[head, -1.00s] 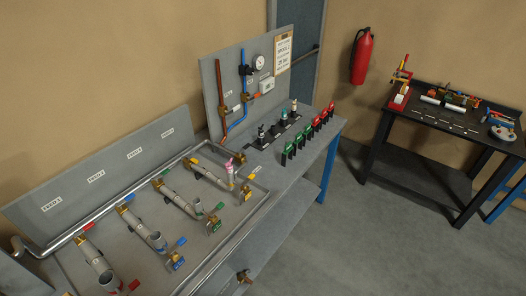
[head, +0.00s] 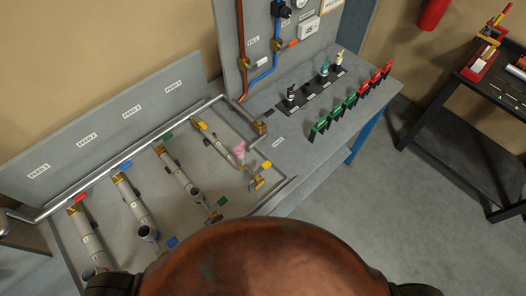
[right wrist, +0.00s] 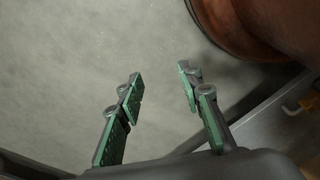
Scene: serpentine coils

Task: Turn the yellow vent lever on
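The yellow front lever (head: 267,167) sits on a brass valve (head: 257,184) at the front right end of the pipe bench, near the bench edge. A second yellow handle (head: 202,125) is at the back end of the same pipe run. The labels do not show which is the vent. My right gripper (right wrist: 158,78) shows only in the right wrist view. Its green-padded fingers are apart and empty, with grey floor beyond them. It touches nothing visible. My left gripper is in neither current view.
A pink object (head: 239,149) stands beside the rightmost pipe, close to the yellow front lever. Green and red clips (head: 350,101) stand in a row on the bench at right. A black table (head: 480,110) is farther right, with open floor between. A large copper-coloured shape blocks the lower middle.

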